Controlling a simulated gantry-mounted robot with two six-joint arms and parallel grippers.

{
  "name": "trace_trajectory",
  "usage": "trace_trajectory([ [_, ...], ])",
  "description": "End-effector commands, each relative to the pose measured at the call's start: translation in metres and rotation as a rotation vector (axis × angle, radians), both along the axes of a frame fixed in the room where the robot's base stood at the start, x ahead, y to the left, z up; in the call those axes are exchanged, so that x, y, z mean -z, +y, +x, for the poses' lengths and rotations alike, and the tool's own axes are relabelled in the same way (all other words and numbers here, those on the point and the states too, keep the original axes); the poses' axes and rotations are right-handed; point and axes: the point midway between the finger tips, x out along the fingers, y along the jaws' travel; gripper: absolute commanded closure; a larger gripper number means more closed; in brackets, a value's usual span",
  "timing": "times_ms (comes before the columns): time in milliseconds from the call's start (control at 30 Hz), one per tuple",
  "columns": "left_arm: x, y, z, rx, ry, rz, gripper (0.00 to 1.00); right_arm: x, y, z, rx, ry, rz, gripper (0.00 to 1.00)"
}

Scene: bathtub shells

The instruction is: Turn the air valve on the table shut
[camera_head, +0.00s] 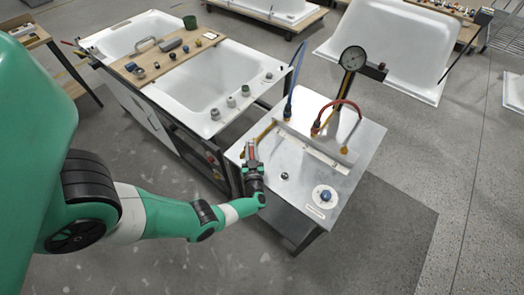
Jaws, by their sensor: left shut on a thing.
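The metal-topped table (300,184) stands right of the bathtub, with the air fittings on it. My left gripper (250,148) is at the table's left edge, at the near end of a thin yellow handle (266,131). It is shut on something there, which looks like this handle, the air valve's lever. The fingers hide the handle's near end, and the valve body cannot be made out clearly. My right gripper is out of view.
A red hose (338,103) loops up near a dial gauge (353,59) on a post. A raised bar (312,150) crosses the table. A blue knob (326,196) on a white disc and a small dark knob (284,176) sit at the front. The white bathtub (205,88) stands left.

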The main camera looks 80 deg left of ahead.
Motion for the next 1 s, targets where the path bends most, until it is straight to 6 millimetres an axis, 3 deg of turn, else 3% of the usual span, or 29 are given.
trace_trajectory([
  [500,0.0014,0.0045,-0.0078,-0.042,-0.002,-0.004,1.0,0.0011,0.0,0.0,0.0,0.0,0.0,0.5],
  [533,0.0014,0.0046,-0.0078,-0.041,-0.002,-0.004,0.73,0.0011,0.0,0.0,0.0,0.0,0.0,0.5],
  [700,0.0011,0.0045,-0.0077,-0.041,-0.002,-0.003,0.45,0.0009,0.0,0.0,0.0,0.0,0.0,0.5],
  [1000,0.0003,0.0026,-0.0076,-0.04,-0.002,-0.002,0.45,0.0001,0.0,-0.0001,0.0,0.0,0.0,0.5],
])
